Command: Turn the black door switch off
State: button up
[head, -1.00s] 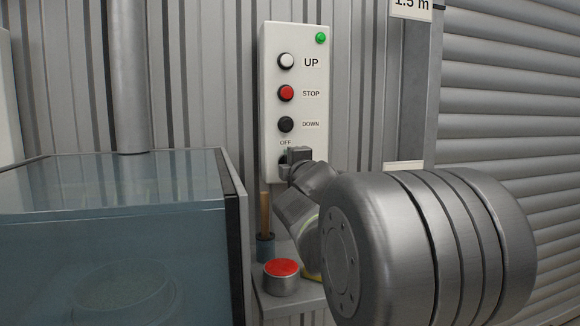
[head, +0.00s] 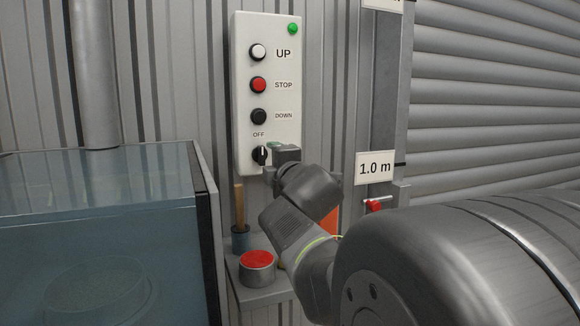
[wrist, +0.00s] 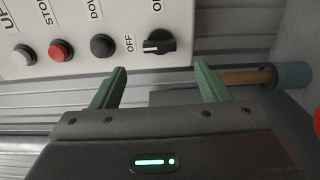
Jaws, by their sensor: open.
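The black door switch (head: 261,154) is a round knob with a raised grip at the bottom of the white control panel (head: 247,100). In the wrist view the switch (wrist: 159,42) lies beyond the fingertips, and its white mark points toward the OFF label (wrist: 130,43). In the head view OFF (head: 258,135) is printed just above it. My gripper (head: 276,148) is just right of the switch in the head view. Its two green fingers (wrist: 160,74) are apart with nothing between them, and they look clear of the knob.
UP (head: 258,52), STOP (head: 258,85) and DOWN (head: 258,116) buttons sit above the switch. A glass-topped case (head: 95,200) stands left. A shutter (head: 500,100) is right.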

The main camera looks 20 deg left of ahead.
aim_at(263, 157)
jog(key=p+v, duration=0.1)
jog(key=v, duration=0.3)
jog(key=shift+s+d, duration=0.25)
jog(key=shift+s, duration=0.05)
jog(key=shift+w, duration=0.1)
jog(key=b+x, duration=0.2)
jog(key=x, duration=1.1)
jog(key=shift+w+a+b, duration=0.25)
jog(key=shift+b, duration=0.1)
jog(key=shift+s, duration=0.1)
